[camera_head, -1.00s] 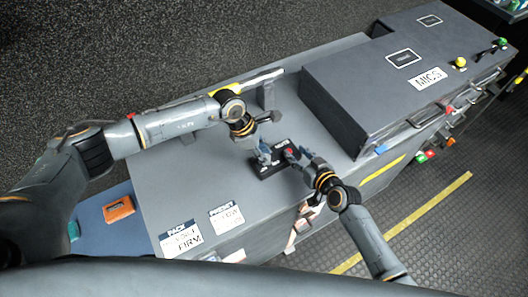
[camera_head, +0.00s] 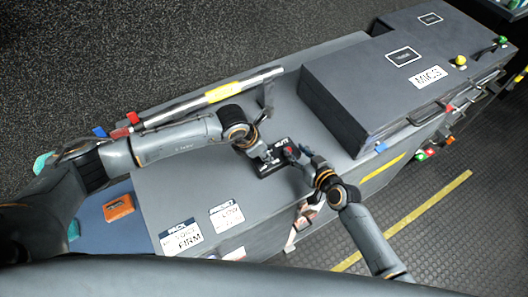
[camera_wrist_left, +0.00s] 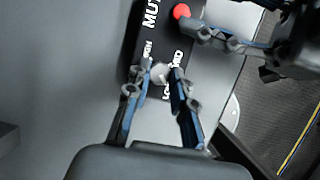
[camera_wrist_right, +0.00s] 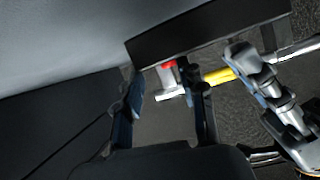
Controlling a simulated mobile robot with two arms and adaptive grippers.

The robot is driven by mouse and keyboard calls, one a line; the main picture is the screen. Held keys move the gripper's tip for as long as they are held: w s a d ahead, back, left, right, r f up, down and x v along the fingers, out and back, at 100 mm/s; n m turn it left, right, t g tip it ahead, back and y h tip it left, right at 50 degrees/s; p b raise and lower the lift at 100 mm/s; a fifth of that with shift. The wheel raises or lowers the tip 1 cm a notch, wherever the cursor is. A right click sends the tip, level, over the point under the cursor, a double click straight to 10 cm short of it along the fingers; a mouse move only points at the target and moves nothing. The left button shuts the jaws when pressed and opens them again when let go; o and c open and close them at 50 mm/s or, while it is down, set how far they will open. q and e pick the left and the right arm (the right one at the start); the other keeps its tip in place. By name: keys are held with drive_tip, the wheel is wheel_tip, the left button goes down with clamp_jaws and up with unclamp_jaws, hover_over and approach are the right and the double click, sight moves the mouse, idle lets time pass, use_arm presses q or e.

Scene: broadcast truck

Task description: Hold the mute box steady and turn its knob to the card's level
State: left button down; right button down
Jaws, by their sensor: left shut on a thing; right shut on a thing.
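The black mute box (camera_head: 270,171) lies on the grey counter, with white lettering and a red button (camera_wrist_left: 181,12). Its pale round knob (camera_wrist_left: 158,75) shows in the left wrist view. My left gripper (camera_wrist_left: 161,70) is shut on the knob, a finger on each side. My right gripper (camera_head: 297,153) is shut on the mute box near the red button; in its own wrist view the box (camera_wrist_right: 205,36) is a dark bar above the fingers. A card (camera_head: 181,237) at the counter's near end reads FIRM. A second card (camera_head: 226,216) beside it is hard to read.
A large grey case (camera_head: 345,95) with a white label stands right of the mute box. An orange item (camera_head: 118,207) lies on a blue surface at left. The counter between cards and box is clear.

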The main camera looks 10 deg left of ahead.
use_arm(q)
drive_tip(key=shift+s+d+f, duration=0.1)
drive_tip(key=shift+s+d, duration=0.1)
drive_tip(key=shift+s, duration=0.15)
use_arm(e)
drive_tip(key=shift+s+d+f, duration=0.1)
drive_tip(key=shift+s+f, duration=0.1)
drive_tip(key=shift+f, duration=0.25)
use_arm(q)
drive_tip(key=c, duration=1.1)
unclamp_jaws()
drive_tip(key=shift+w+a, duration=0.1)
drive_tip(key=v, duration=1.2)
use_arm(e)
drive_tip(key=shift+s, duration=0.1)
drive_tip(key=c, duration=0.7)
unclamp_jaws()
